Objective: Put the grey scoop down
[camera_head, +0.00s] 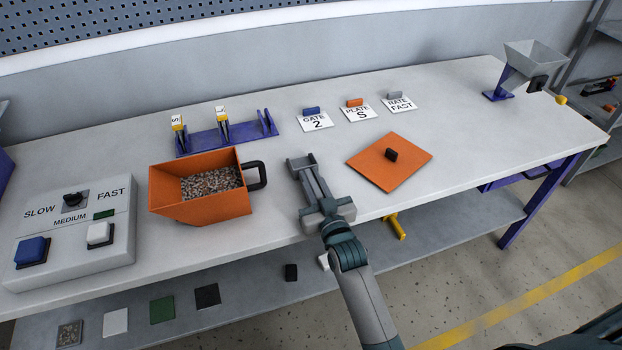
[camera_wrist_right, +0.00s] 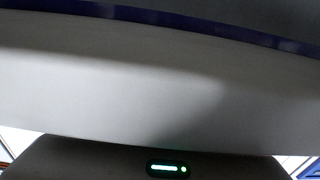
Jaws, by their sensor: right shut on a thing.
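My right gripper (camera_head: 324,199) is above the front part of the table, between the orange bin and the orange plate. It is shut on the grey scoop (camera_head: 308,175), a narrow grey piece that points up and left in the head view. Its outline is hard to separate from the grey fingers. Whether the scoop touches the tabletop cannot be told. The right wrist view shows a broad, close grey surface (camera_wrist_right: 150,85) that I cannot identify for sure. My left gripper is not in view.
The orange bin (camera_head: 227,207) with gravel and a black handle is left of the gripper. An orange plate (camera_head: 413,163) with a black knob lies right. Behind are a purple rack (camera_head: 205,141) and label cards (camera_head: 316,122). A control box (camera_head: 75,257) stands left, a grey hopper (camera_head: 532,60) far right.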

